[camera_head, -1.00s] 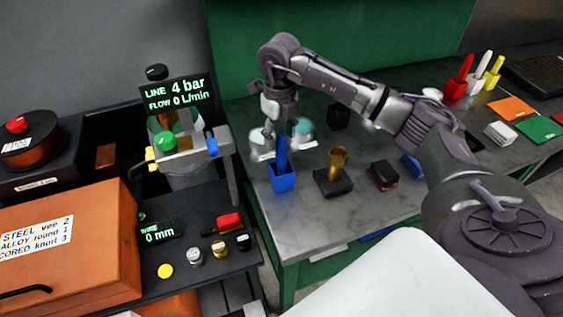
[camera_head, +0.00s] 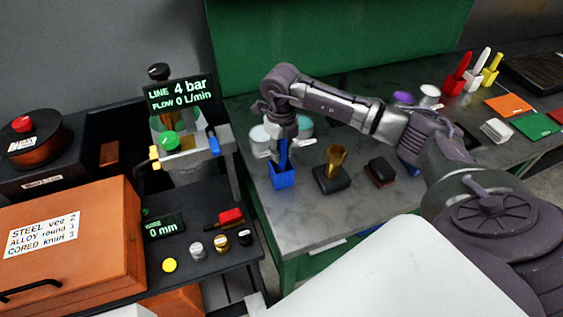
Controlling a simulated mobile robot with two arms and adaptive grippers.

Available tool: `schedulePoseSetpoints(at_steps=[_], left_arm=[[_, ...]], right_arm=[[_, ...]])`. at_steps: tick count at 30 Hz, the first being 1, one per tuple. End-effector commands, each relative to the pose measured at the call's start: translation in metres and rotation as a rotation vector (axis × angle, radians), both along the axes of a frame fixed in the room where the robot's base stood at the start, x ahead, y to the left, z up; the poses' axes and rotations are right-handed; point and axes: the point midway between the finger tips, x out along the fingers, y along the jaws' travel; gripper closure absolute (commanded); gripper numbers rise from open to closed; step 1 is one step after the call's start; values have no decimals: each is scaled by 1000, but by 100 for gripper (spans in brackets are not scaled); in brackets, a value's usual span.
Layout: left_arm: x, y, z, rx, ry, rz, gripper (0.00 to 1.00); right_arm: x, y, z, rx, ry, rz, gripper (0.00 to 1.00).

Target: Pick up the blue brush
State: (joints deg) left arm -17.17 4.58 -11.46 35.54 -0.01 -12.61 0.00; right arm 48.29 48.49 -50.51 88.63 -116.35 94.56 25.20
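The blue brush (camera_head: 284,156) stands upright in a blue square holder (camera_head: 281,179) near the left edge of the grey bench. Its handle rises out of the holder. My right gripper (camera_head: 285,147) points down over it from above, with one finger on each side of the handle. The fingers look spread, with a gap to the handle. The top of the handle is partly hidden by the gripper. My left gripper is not in view.
A brass cup on a dark base (camera_head: 333,182) and a dark red-and-black block (camera_head: 380,171) stand right of the holder. Round pale-topped containers (camera_head: 260,134) stand close behind the gripper. Red, white and yellow brushes (camera_head: 484,68) stand at the far right.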

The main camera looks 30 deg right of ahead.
Motion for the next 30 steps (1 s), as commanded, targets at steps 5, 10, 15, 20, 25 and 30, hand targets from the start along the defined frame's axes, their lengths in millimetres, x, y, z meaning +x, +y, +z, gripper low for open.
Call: schedulePoseSetpoints(at_steps=[5, 10, 15, 20, 25, 30], left_arm=[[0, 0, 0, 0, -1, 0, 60], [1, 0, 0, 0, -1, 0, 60], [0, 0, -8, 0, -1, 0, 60], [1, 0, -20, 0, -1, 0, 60], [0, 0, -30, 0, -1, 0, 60], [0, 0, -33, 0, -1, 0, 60]], right_arm=[[0, 0, 1, 0, -1, 0, 100], [0, 0, 1, 0, -1, 0, 100], [2, 0, 14, -1, -6, 1, 100], [2, 0, 46, 1, -8, 1, 100], [1, 0, 78, 0, -7, 1, 100], [1, 0, 97, -1, -3, 0, 100]])
